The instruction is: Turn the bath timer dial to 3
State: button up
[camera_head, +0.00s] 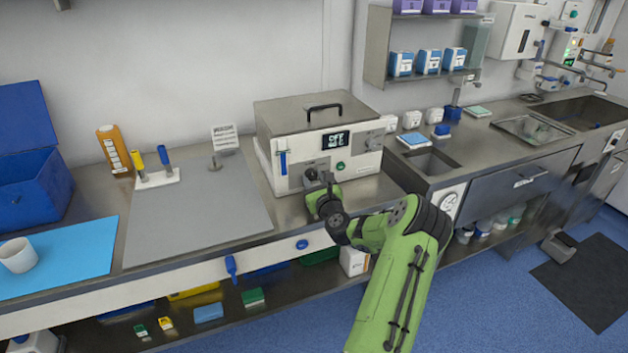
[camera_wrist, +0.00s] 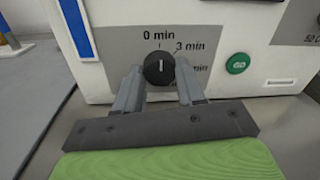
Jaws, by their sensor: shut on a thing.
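The bath timer dial (camera_wrist: 159,68) is a round black knob with a white pointer line on the bath's front panel. In the wrist view its pointer is about upright, towards the "0 min" mark; "3 min" is printed to the upper right, and a lower label is partly hidden by a finger. My gripper (camera_wrist: 158,80) is shut on the dial, one finger on each side. In the head view my gripper (camera_head: 322,186) is at the front of the bath (camera_head: 315,135), and the dial is mostly hidden there. The bath's display (camera_head: 336,140) reads "OFF".
A green button (camera_wrist: 238,63) is right of the dial. A blue lever (camera_wrist: 76,25) is to its left. A grey mat (camera_head: 200,210) lies left of the bath, with a small sign (camera_head: 224,137) behind. A sink (camera_head: 432,160) is to the right.

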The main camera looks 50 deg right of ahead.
jog(key=shift+r, duration=0.1)
jog(key=m+p, duration=0.1)
jog(key=p, duration=0.1)
jog(key=m+p, duration=0.1)
jog(key=p, duration=0.2)
jog(key=shift+r+m, duration=0.25)
jog(key=shift+m, duration=0.05)
jog(key=m+p, duration=0.1)
jog(key=p, duration=0.2)
jog(key=shift+m, duration=0.4)
jog(key=m+p, duration=0.3)
jog(key=shift+f+p, duration=0.1)
jog(key=shift+p, duration=0.2)
jog(key=shift+f+m+y+p, duration=0.1)
jog(key=shift+m+y+p, duration=0.2)
jog(key=shift+m+p, duration=0.55)
jog(key=shift+m, duration=0.25)
jog(key=o, duration=1)
jog(key=shift+o, duration=0.2)
